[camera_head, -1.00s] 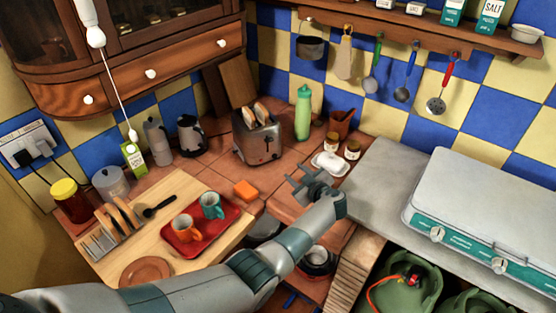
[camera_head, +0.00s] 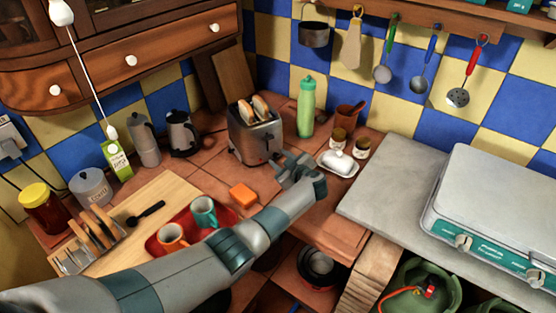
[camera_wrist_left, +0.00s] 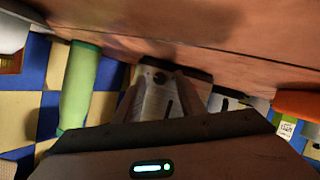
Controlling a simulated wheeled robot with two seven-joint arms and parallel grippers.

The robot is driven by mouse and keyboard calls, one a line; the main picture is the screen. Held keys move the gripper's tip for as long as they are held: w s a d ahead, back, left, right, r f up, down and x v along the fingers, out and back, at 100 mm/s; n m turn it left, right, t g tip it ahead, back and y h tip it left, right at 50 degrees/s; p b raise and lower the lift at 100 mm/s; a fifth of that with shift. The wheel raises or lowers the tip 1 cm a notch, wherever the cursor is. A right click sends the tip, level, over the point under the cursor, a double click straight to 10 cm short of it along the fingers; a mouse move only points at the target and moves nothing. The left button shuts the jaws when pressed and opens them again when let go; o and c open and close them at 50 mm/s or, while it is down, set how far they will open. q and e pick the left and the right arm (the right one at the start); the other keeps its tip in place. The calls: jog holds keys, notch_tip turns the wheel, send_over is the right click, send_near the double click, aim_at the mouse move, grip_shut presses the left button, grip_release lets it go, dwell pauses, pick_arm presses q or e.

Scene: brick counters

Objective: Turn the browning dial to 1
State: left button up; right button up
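The silver toaster (camera_head: 250,140) stands on the tiled counter with two slices of bread in its top slots. In the left wrist view, the toaster's end face (camera_wrist_left: 168,98) is straight ahead, with a small dark round dial (camera_wrist_left: 160,78) and a dark slot beside it. The dial's marks are too small to read. My left gripper (camera_head: 284,160) is just in front and to the right of the toaster, apparently still short of it. In the wrist view the two fingers of the gripper (camera_wrist_left: 160,95) are apart with nothing between them, roughly framing the dial. My right gripper is not in view.
A green bottle (camera_head: 306,106) stands behind my gripper, and a white butter dish (camera_head: 338,163) with small jars sits to its right. An orange block (camera_head: 243,195) and a red tray (camera_head: 178,245) with mugs lie at the front left.

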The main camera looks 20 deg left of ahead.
pick_arm(q)
jog(key=shift+w+a, duration=0.1)
jog(key=shift+r, duration=0.1)
grip_shut()
jog(key=shift+r+n+p, duration=0.15)
jog(key=shift+n+p, duration=0.25)
jog(key=shift+p, duration=0.3)
jog(key=shift+t+p, duration=0.3)
jog(key=shift+f+n+h, duration=0.25)
jog(key=shift+n+h, duration=0.05)
jog(key=shift+n, duration=0.3)
